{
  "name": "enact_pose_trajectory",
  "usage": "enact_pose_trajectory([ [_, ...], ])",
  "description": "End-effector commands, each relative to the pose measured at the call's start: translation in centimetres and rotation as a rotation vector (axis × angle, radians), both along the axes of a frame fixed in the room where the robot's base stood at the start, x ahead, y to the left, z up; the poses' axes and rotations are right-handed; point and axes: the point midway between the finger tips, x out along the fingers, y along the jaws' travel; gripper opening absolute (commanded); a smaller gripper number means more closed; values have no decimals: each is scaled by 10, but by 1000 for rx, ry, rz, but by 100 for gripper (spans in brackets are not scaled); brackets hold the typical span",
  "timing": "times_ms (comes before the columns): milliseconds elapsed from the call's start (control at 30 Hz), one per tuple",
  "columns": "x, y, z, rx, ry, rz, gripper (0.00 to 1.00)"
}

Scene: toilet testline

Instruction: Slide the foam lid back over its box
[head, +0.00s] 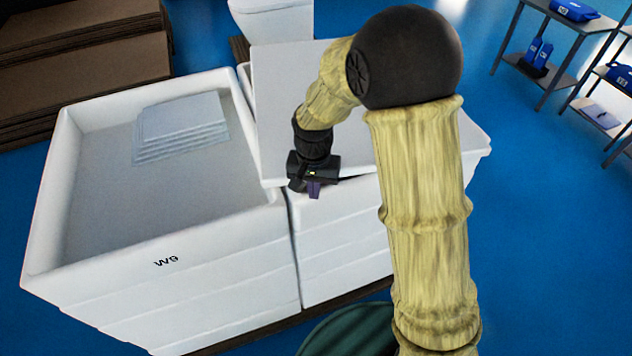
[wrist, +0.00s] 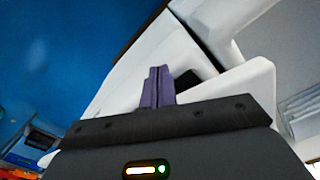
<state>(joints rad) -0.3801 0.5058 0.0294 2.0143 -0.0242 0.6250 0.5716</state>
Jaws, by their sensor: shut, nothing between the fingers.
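The white foam lid (head: 285,85) lies over the right-hand white foam box (head: 345,225), turned slightly askew to it. Its right corner juts out past the box on the right. A thin dark gap shows under the lid's front edge, beside my gripper. My gripper (head: 314,189) is at the lid's front left edge, its purple fingers pointing down and closed together with nothing between them. In the wrist view the closed fingers (wrist: 158,87) stand in front of white foam, with a dark opening just to their right. I cannot tell whether they touch the lid. My arm hides the lid's middle.
Stacked brown boards (head: 85,65) are at back left. Shelves with blue items (head: 545,45) stand at far right. Blue floor is clear on the right.

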Motion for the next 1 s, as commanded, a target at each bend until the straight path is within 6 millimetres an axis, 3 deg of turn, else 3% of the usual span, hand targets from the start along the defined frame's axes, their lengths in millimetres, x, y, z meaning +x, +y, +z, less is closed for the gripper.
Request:
enact_pose_trajectory([
  [300, 5, -2, 64, 5, -10, -6, 0],
  [500, 4, -4, 92, 2, -6, -9, 0],
  [1000, 3, -1, 99, 2, -3, -1, 0],
])
